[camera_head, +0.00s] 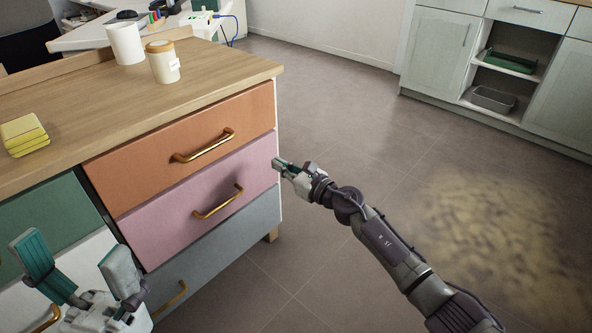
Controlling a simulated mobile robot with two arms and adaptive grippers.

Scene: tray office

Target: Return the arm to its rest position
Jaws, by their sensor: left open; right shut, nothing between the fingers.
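My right arm reaches in from the lower right over the floor. Its gripper (281,165) is shut and empty, at the right-hand edge of the pink drawer (180,200). I cannot tell whether it touches the cabinet. My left gripper (80,262) is at the lower left, with its two fingers spread apart and nothing between them. It is in front of the green drawer (50,228) and the white drawer below. Most of my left arm is out of view.
A wooden-topped cabinet (190,105) fills the left, its drawers shut. On top are a yellow stack (24,135), a white cylinder (126,43) and a lidded jar (163,63). A shelf unit (437,42) stands at the back right.

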